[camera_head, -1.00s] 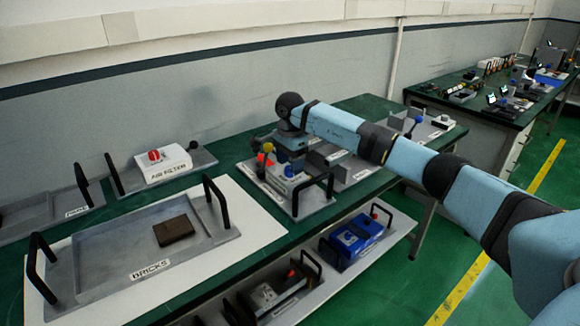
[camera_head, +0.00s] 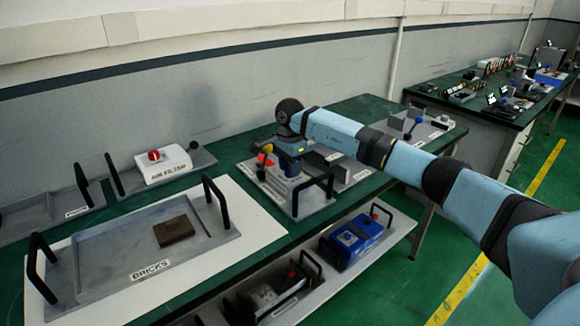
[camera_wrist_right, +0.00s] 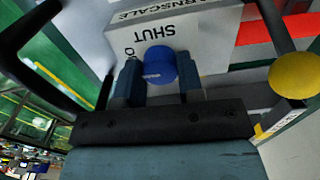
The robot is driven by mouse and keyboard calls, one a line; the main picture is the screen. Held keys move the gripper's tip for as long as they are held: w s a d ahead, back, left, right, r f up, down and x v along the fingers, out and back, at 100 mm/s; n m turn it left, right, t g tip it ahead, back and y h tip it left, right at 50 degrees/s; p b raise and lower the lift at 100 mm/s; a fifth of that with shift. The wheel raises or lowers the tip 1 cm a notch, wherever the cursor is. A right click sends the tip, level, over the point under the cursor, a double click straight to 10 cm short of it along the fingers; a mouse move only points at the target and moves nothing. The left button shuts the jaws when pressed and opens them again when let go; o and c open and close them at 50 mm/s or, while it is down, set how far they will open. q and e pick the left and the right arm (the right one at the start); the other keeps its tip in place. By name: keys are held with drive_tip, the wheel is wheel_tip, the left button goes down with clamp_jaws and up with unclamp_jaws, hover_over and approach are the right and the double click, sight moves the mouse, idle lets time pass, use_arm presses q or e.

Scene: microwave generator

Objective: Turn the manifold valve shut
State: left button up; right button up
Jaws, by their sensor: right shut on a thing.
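In the right wrist view, a round blue knob (camera_wrist_right: 160,63) sits between the two fingers of my right gripper (camera_wrist_right: 158,84). The fingers are shut on it from both sides. In the head view, my right gripper (camera_head: 291,167) is over a grey tray (camera_head: 315,205) on the bench and hides most of the block and knob. My left gripper is not in view.
A yellow ball (camera_wrist_right: 294,74) on a black lever stands close to the right finger. A black tray handle (camera_head: 314,193) rises just in front of the gripper. A bricks tray (camera_head: 215,240) and air filter box (camera_head: 163,164) lie to the left.

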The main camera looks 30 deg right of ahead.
drive_tip(key=shift+m+p, duration=0.4)
drive_tip(key=shift+m, duration=0.7)
drive_tip(key=m, duration=0.2)
drive_tip(key=shift+m+p, duration=0.35)
drive_tip(key=shift+m, duration=0.05)
drive_tip(key=m, duration=0.2)
drive_tip(key=shift+m+p, duration=0.3)
drive_tip(key=shift+p, duration=0.1)
drive_tip(key=m, duration=0.2)
drive_tip(key=shift+r+m+p, duration=0.1)
drive_tip(key=shift+m+p, duration=0.6)
drive_tip(key=shift+m, duration=0.6)
drive_tip(key=m+p, duration=0.1)
drive_tip(key=m, duration=0.2)
drive_tip(key=shift+m, duration=0.4)
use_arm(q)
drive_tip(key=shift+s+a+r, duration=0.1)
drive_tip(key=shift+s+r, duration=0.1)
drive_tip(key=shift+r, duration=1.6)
use_arm(e)
drive_tip(key=shift+m, duration=0.8)
